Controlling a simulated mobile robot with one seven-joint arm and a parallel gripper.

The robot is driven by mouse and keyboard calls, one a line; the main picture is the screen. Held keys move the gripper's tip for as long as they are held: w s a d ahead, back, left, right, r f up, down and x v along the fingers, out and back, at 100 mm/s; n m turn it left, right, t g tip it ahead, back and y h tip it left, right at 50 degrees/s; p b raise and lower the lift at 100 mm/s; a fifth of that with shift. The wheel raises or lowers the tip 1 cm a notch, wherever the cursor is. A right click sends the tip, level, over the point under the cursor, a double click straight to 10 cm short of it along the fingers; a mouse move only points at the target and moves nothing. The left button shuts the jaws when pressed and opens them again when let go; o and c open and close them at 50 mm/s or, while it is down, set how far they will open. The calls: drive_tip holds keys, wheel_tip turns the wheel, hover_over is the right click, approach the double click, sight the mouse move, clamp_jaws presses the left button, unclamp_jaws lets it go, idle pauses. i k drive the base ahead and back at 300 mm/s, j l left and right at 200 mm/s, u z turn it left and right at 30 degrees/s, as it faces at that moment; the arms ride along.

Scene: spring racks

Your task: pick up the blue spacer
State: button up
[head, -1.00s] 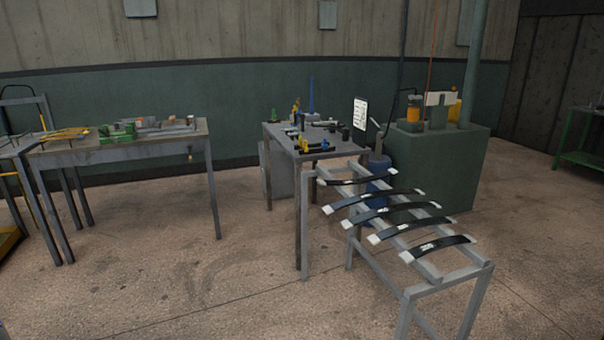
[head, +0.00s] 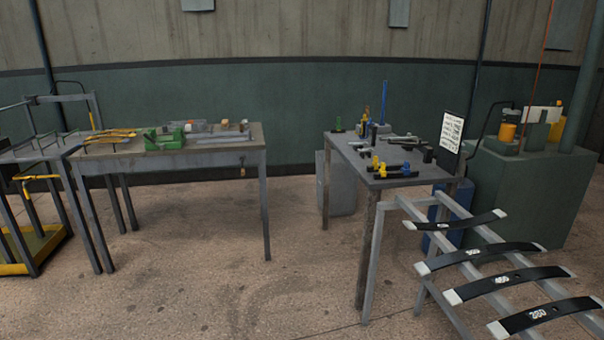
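On the grey metal table (head: 412,183) right of centre, a small blue piece (head: 406,168) lies near the front edge, touching or beside a dark bar. A small yellow piece (head: 375,163) is at its left. My gripper is not in view.
A rack with several dark leaf springs (head: 480,256) stands at the front right. A workbench (head: 170,158) with a green vise (head: 165,138) is at the left. A green cabinet (head: 530,190) stands behind the rack.

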sight(406, 171)
drive_tip(key=i, duration=1.25)
drive_tip(key=i+j+z, duration=0.1)
drive_tip(key=i+z, duration=0.4)
drive_tip(key=i+j+z, duration=0.5)
drive_tip(key=i, duration=0.2)
drive_tip(key=i+j+z, duration=0.65)
drive_tip(key=i, duration=0.4)
